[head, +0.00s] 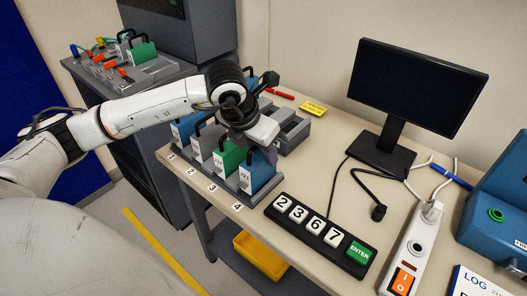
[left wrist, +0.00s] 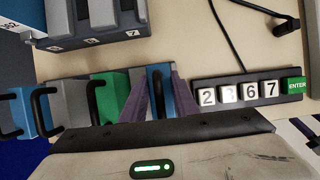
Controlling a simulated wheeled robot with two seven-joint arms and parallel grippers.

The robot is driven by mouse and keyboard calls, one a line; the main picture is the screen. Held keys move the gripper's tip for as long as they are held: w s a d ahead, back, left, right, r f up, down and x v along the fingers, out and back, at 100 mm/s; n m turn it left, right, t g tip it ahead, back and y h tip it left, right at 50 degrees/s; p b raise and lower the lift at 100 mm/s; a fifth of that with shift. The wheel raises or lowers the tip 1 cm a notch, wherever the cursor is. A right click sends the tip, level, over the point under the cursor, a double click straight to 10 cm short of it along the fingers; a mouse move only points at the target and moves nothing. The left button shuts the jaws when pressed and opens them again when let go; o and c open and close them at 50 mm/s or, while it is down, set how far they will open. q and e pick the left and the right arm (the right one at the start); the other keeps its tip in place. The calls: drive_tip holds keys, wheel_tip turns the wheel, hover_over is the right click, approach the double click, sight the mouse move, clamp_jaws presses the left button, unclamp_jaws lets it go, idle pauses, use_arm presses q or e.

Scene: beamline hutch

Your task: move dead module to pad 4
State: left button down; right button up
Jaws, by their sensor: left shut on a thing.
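My left gripper (head: 264,146) is shut on the handle of a blue module (head: 258,175) at the pad marked 4. In the left wrist view its purple fingers (left wrist: 158,95) stand on both sides of the blue module's dark handle. The module is upright at the right end of the front rack; whether its base is fully seated is unclear. A green module (head: 229,157) stands to its left at 3, a pale grey one (head: 204,145) at 2 and a blue one (head: 183,130) at 1. Nothing visible tells me which is dead. My right gripper is out of view.
A second grey rack (head: 292,133) lies behind, partly hidden by my arm. A number key strip (head: 320,236) is close on the right. A monitor (head: 413,85), a power strip (head: 411,250) and a blue case (head: 497,205) stand further right. A yellow bin (head: 260,256) sits below.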

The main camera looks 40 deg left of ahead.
use_arm(q)
drive_tip(key=shift+f+b, duration=0.4)
drive_tip(key=shift+b, duration=0.15)
idle(0.6)
drive_tip(key=c, duration=1.3)
unclamp_jaws()
drive_tip(key=v, duration=1)
drive_tip(key=shift+s+r, duration=0.1)
drive_tip(key=shift+r, duration=0.05)
